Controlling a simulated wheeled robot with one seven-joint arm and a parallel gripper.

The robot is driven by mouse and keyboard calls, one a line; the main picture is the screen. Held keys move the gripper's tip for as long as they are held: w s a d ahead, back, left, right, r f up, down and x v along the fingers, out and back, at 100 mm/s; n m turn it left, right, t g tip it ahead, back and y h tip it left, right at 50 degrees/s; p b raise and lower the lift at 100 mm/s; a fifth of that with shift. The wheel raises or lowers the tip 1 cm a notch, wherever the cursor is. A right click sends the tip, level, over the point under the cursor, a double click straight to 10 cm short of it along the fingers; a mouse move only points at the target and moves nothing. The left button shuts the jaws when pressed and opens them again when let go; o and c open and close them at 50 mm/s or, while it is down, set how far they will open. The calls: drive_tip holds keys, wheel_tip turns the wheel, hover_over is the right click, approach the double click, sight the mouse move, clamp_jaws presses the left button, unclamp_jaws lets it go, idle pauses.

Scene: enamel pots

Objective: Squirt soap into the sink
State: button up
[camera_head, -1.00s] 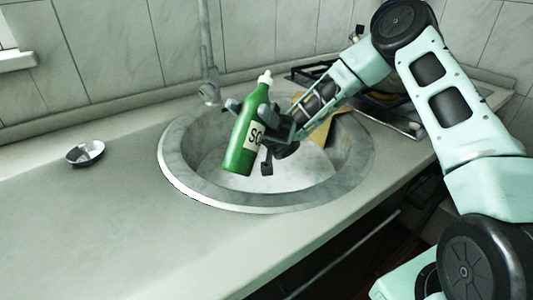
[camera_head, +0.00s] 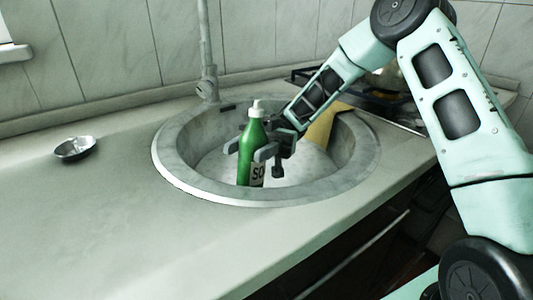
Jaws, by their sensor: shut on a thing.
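A green soap bottle (camera_head: 244,165) with a white cap (camera_head: 257,108) and a white label shows in the head view. It stands nearly upright over the basin of the round grey sink (camera_head: 190,190). My gripper (camera_head: 254,150) is shut on the bottle around its middle, reaching in from the right. The fingers cover part of the bottle and its label. I cannot tell whether the bottle's base touches the basin floor.
A small metal dish (camera_head: 75,148) lies on the counter (camera_head: 110,210) at the left. The faucet (camera_head: 207,85) rises behind the sink. A yellow thing (camera_head: 322,126) is at the sink's right side. A stove (camera_head: 395,110) is at the back right. The left counter is mostly clear.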

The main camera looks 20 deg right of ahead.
sight(243, 178)
wheel_tip(243, 178, down, 5)
drive_tip(key=shift+b, duration=1.2)
wheel_tip(243, 178, up, 2)
drive_tip(key=p, duration=0.1)
drive_tip(key=t+h+p, duration=0.1)
drive_tip(key=shift+s+a+r+p, duration=0.15)
drive_tip(key=shift+r+p, duration=0.1)
drive_tip(key=shift+p, duration=0.05)
drive_tip(key=shift+r+t+h+p, duration=0.5)
drive_tip(key=shift+r+p, duration=0.35)
drive_tip(key=shift+p, duration=0.1)
drive_tip(key=shift+r, duration=0.1)
